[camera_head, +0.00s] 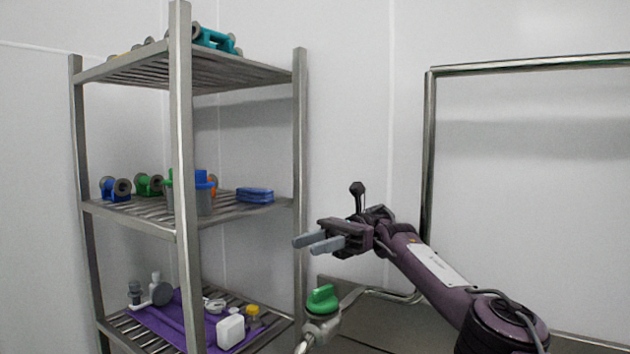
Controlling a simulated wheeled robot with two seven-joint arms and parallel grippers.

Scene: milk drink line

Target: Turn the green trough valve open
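The green trough valve (322,300) is a green knob on a metal pipe fitting at the bottom middle, in front of the metal trough's edge. My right gripper (308,243) is above the valve, pointing left, with its two grey fingers apart and nothing between them. It does not touch the valve. My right arm comes in from the lower right. My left gripper is not in view.
A metal shelf rack (182,120) stands at the left with coloured fittings, a grey bucket (190,196), blue cloths (255,195) and a purple mat (180,318) holding small items. A metal frame (429,150) stands at the right against the white wall.

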